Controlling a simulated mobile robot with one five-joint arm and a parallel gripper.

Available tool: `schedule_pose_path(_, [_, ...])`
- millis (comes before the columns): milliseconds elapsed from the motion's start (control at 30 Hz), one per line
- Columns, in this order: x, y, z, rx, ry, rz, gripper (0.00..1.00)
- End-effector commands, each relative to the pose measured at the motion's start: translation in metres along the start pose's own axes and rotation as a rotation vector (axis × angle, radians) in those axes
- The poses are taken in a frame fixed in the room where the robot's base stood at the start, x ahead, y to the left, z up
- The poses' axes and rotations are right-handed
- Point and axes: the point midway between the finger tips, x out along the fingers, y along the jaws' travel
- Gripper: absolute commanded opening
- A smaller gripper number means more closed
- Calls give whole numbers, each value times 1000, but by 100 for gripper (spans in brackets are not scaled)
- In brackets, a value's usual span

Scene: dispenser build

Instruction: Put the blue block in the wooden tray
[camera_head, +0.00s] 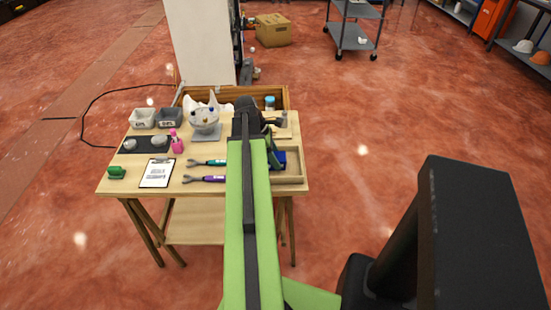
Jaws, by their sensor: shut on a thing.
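The wooden tray (297,164) lies at the right end of the wooden table, partly hidden behind my green arm. The blue block (280,158) shows just right of my arm, over the left part of the tray in the picture. My gripper (273,152) is mostly hidden behind the arm and sits right at the block, shut on it. I cannot tell whether the block is touching the tray floor or is held above it.
On the table (207,215) are two wrenches (206,179), a clipboard (157,173), a pink bottle (176,143), a green object (117,172), small bins (143,118) and a white bowl-like part (205,120).

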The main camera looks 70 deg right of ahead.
Motion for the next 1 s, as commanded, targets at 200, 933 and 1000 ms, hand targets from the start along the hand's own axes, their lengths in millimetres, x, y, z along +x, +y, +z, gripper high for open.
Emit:
schedule_pose_path(200, [2, 0, -1, 0, 0, 0, 62])
schedule_pose_path(933, [-44, 0, 4, -2, 0, 0, 73])
schedule_pose_path(1000, [-60, 0, 4, -2, 0, 1, 73])
